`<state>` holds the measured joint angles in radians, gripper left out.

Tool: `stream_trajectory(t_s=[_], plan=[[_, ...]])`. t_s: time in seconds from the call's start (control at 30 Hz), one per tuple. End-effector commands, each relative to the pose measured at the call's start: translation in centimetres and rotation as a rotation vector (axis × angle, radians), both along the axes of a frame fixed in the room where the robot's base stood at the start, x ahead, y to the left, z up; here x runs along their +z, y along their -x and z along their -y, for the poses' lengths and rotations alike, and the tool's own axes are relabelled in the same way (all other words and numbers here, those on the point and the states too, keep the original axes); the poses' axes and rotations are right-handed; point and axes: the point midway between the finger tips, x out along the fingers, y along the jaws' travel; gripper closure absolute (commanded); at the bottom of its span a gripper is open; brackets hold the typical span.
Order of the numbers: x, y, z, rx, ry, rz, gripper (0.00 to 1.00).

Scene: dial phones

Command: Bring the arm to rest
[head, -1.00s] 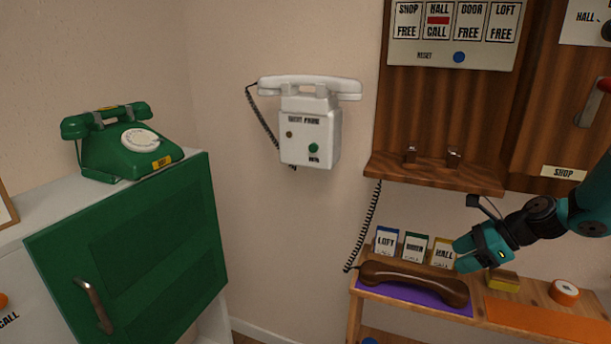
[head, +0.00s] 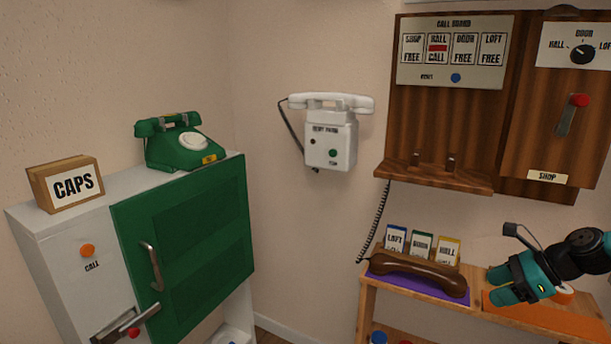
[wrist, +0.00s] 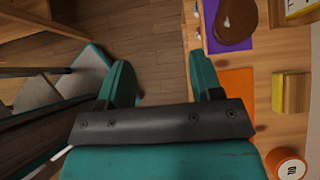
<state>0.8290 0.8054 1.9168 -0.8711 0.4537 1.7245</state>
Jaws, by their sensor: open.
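My gripper (head: 500,290) is teal with a dark wrist. In the head view it is at the lower right, over the right part of the wooden shelf (head: 468,322). In the wrist view my gripper (wrist: 165,85) has its two fingers wide apart with nothing between them but the floor beyond. The brown handset (head: 420,275) lies on a purple mat (head: 380,275) to the left of my gripper, apart from it. One end of the handset also shows at the top of the wrist view (wrist: 237,20).
An orange mat (wrist: 236,88), a yellow block (wrist: 290,92) and an orange tape roll (wrist: 286,164) lie near my gripper. A call board (head: 450,100) and white wall phone (head: 330,140) hang behind. A green phone (head: 180,145) stands on the cabinet at left.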

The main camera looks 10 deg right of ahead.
Motion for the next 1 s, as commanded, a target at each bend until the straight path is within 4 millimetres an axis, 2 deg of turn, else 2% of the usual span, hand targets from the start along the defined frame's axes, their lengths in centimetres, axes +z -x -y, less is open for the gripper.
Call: stream_trajectory(t_s=[0.07, 0.27, 0.47, 0.57, 0.73, 0.83, 0.93, 1.0], plan=[[0.0, 0.0, 0.0, 0.000, 0.000, 0.000, 0.41], [2.2, -0.4, -2.6, 0.129, 0.064, 0.050, 0.41], [4.8, -0.4, -6.0, 0.302, 0.142, 0.118, 0.41], [6.6, -0.2, -8.5, 0.429, 0.198, 0.171, 0.41], [10.6, 1.1, -13.9, 0.717, 0.308, 0.295, 0.41], [13.6, 3.0, -18.2, 0.955, 0.387, 0.406, 0.41], [17.2, 6.7, -23.3, 1.278, 0.480, 0.565, 0.41], [19.4, 10.1, -26.5, 1.529, 0.538, 0.698, 0.41]])
